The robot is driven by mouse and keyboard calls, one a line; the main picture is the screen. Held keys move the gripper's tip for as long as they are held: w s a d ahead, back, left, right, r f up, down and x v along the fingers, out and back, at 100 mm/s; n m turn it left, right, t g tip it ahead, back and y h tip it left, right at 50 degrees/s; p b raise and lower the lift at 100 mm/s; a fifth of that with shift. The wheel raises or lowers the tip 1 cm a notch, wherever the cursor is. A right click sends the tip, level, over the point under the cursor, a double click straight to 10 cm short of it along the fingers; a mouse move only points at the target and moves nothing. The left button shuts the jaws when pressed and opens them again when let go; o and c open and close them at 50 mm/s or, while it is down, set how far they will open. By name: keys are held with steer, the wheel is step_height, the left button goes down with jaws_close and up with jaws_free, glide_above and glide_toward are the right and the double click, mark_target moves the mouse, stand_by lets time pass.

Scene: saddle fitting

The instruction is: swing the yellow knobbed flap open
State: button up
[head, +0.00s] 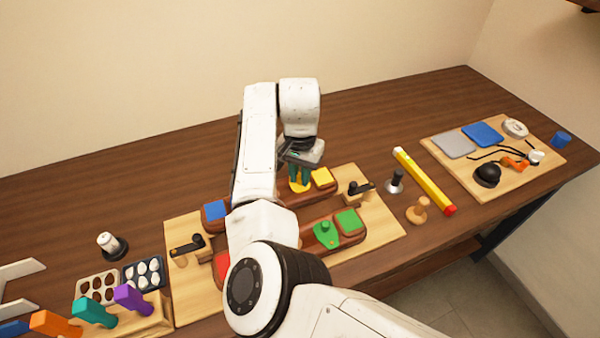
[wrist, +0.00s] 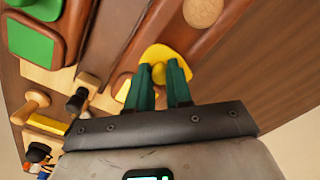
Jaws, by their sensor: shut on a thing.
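The yellow knobbed flap (head: 299,187) lies at the far rail of the wooden fixture, just left of a yellow square (head: 323,177). It also shows in the wrist view (wrist: 165,53), with its round yellow knob (wrist: 158,73) between the green fingertips. My gripper (head: 299,178) points down over the flap and is shut on the knob. In the wrist view my gripper (wrist: 159,78) has one finger on each side of the knob. The fingers hide part of the flap, and I cannot tell how far it is turned.
A green knobbed flap (head: 326,235) and green square (head: 348,221) are on the near rail. A blue square (head: 215,210) is at the left. A black-handled latch (head: 358,190) stands right of the yellow square. A yellow bar (head: 425,180) lies beyond the fixture board.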

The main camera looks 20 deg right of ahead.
jaws_close()
steer(key=m, duration=0.2)
steer(key=a+m, duration=0.1)
steer(key=m, duration=0.2)
steer(key=shift+w+a+m, duration=0.25)
steer(key=shift+m, duration=0.05)
steer(key=m, duration=0.2)
steer(key=shift+w+a+m, duration=0.25)
steer(key=shift+a+m, duration=0.1)
steer(key=shift+m, duration=0.05)
steer(key=m, duration=0.3)
steer(key=shift+w+a+m, duration=0.3)
steer(key=shift+w, duration=0.1)
steer(key=m, duration=0.1)
steer(key=w+m+b, duration=0.1)
steer(key=m, duration=0.3)
steer(key=shift+w+a+b, duration=0.2)
steer(key=shift+w+b, duration=0.05)
steer(key=shift+b, duration=0.1)
steer(key=shift+w+r+m+b, duration=0.1)
steer(key=shift+w+m+b, duration=0.2)
steer(key=shift+m, duration=0.7)
steer(key=shift+w+m+b, duration=0.2)
steer(key=shift+m+b, duration=0.05)
steer(key=shift+m, duration=0.75)
